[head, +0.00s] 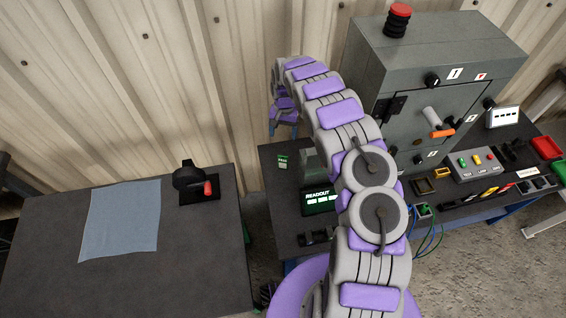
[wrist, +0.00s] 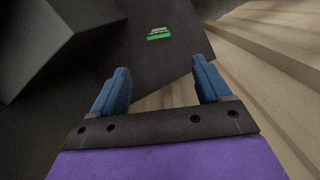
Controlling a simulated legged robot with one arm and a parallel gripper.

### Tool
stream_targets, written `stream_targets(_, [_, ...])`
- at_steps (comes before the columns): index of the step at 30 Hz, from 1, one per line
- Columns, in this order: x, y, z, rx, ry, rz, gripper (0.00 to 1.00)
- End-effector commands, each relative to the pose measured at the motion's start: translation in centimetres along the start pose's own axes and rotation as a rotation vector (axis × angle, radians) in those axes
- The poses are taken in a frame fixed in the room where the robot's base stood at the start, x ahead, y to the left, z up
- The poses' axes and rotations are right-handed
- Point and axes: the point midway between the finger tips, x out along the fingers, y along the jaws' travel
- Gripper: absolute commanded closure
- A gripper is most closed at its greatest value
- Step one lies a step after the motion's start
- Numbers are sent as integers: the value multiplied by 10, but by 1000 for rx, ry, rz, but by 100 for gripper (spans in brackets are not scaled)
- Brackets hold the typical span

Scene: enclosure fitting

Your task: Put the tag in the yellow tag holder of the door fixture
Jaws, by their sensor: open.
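A small green and dark piece with pale marks, which looks like the tag (head: 282,161), lies flat near the left back edge of the dark bench. It also shows ahead of the fingers in the wrist view (wrist: 159,34). My gripper (head: 284,130) is open and empty, with its two blue fingers apart, above and behind the bench's back left edge. The fingers also show in the wrist view (wrist: 160,78). The tag is apart from them.
The grey cabinet (head: 395,62) with a red-topped beacon (head: 398,18) stands at the back right. A readout box (head: 318,199) and my arm are between it and the tag. A button box (head: 477,163) is at right. A separate table (head: 190,262) holds a blue cloth (head: 120,218).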

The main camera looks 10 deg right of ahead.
Motion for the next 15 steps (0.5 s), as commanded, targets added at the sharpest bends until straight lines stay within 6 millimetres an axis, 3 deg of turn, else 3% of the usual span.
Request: stream_targets(15, [98, 0, 0, 2, -1, -1, 23])
